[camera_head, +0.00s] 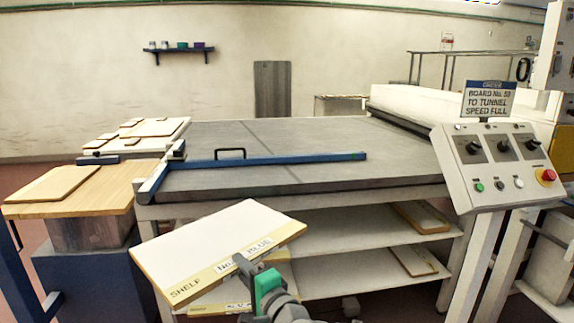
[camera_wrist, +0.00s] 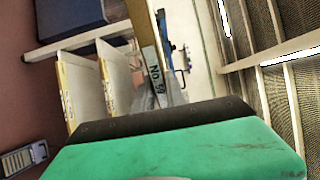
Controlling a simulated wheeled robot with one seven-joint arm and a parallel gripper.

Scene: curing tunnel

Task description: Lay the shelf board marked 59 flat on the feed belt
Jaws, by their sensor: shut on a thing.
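My gripper (camera_head: 256,282) is shut on the near edge of a white shelf board (camera_head: 215,240) with a tan edge strip. The strip reads "SHELF", "No." and "BLUE"; my gripper partly covers the lettering. In the wrist view the held board (camera_wrist: 140,25) shows edge-on, with a number that looks like 59. The board is tilted, in front of and apparently lower than the grey table top. That wide grey surface (camera_head: 300,143), apparently the feed belt, is bare apart from a blue fence (camera_head: 260,163) with a black handle along its near side.
Other boards lie on the shelves (camera_head: 370,222) under the table, one with a label partly hidden below the held board. A wooden-topped stand (camera_head: 105,190) is at left. A control panel (camera_head: 495,160) stands at right, under a sign reading "BOARD No. 59 TO TUNNEL SPEED FULL".

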